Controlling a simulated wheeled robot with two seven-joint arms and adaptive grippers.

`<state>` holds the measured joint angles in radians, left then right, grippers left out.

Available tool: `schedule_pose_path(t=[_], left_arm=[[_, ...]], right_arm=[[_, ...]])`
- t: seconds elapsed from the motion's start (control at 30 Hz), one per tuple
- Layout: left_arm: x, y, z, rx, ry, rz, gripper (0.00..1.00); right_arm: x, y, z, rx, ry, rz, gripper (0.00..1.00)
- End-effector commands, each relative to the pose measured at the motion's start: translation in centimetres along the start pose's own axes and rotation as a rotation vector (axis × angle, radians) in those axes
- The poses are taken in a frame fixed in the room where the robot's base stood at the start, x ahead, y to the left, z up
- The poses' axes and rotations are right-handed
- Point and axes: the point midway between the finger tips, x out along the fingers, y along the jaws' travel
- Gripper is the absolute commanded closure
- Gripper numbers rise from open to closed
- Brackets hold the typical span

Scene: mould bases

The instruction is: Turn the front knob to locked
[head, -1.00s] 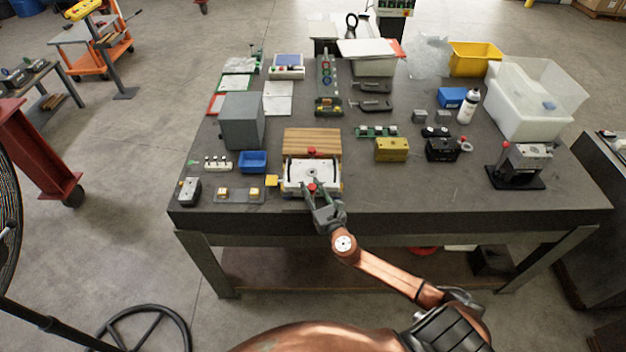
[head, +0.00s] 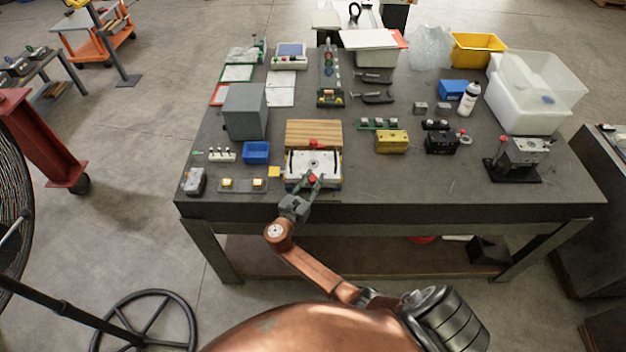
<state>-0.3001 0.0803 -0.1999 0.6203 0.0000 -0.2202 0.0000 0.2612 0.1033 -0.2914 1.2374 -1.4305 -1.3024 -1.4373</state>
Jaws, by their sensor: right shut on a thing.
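The white mould base (head: 330,166) sits near the table's front edge, with a wooden board behind it. Its front knob (head: 312,178) is red and sits at the middle of its near side. A second red knob (head: 313,143) is at its far side. My right gripper (head: 311,183) reaches in from the front and is shut on the front knob. Its fingers partly cover the knob, and I cannot read a lock mark at this size. My left gripper is not in view.
The wooden board (head: 314,132) lies right behind the base. A blue bin (head: 256,153) and a yellow block (head: 274,171) are close on the left. A yellow box (head: 391,141) stands to the right.

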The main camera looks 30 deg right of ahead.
Motion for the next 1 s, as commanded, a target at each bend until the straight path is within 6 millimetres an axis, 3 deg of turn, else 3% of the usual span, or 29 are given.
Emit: schedule_pose_path(t=[0.33,0.87,0.9,1.0], left_arm=[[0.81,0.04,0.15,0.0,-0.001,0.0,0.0],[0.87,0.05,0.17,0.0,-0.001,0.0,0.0],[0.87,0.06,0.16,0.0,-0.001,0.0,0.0],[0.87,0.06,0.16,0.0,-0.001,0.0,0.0]], right_arm=[[-0.02,0.13,0.05,0.001,-0.001,-0.131,0.98],[0.03,0.09,0.16,0.002,-0.002,-0.151,0.98],[0.04,0.09,0.16,0.002,-0.002,-0.151,0.72],[0.04,0.06,0.13,0.002,-0.002,-0.152,0.65]])
